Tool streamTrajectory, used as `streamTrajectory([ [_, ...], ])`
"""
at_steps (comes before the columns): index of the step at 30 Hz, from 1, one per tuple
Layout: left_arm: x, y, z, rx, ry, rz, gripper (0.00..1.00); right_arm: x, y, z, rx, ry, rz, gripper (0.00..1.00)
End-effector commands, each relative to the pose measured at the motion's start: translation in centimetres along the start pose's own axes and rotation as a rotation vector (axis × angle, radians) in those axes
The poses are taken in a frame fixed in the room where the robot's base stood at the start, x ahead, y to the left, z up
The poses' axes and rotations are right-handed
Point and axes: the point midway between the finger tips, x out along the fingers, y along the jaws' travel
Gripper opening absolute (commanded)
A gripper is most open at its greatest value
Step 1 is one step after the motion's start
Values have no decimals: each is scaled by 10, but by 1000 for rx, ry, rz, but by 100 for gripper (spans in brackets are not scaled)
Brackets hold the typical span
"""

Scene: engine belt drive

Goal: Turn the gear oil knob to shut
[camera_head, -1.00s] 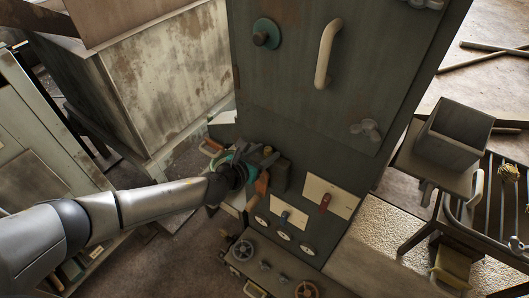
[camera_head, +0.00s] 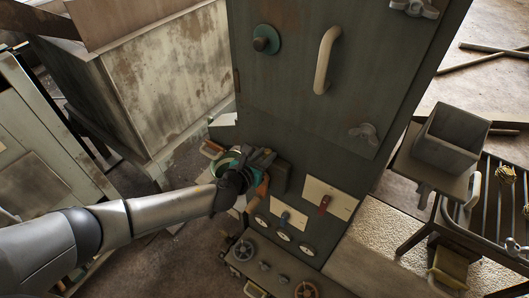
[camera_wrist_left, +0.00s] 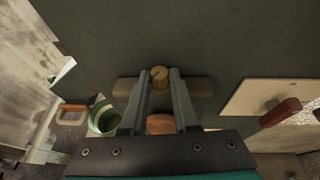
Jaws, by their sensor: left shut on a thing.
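A round brass-coloured knob (camera_wrist_left: 159,77) sticks out from the dark cabinet face in the left wrist view, in front of a brownish block; I take it for the gear oil knob. My left gripper (camera_wrist_left: 160,84) has one finger on each side of it and is shut on it. In the head view my left gripper (camera_head: 266,160) is against the lower left part of the cabinet (camera_head: 300,130), and it hides the knob. No label on the knob is readable. My right gripper is not in view.
An orange-brown handle (camera_head: 262,187) sits just below the gripper. A red lever (camera_head: 324,203) on a pale plate and a blue lever (camera_head: 285,216) are to the right. Round gauges and handwheels (camera_head: 243,251) are lower down. A green cup-like thing (camera_wrist_left: 104,118) stands at left.

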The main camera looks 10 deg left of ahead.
Motion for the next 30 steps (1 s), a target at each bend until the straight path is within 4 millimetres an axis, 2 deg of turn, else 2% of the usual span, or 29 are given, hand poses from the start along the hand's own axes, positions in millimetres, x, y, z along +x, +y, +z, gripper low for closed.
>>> streamTrajectory([
  [2,-1,-1,2,-13,0,25,0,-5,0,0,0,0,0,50],
  [11,0,-1,1,-16,-1,36,0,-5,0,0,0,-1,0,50],
  [12,0,-1,1,-15,-1,36,30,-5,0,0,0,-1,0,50],
  [20,0,-1,0,-15,0,35,59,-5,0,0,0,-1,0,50],
  [30,-4,0,0,-14,1,36,59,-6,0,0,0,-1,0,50],
])
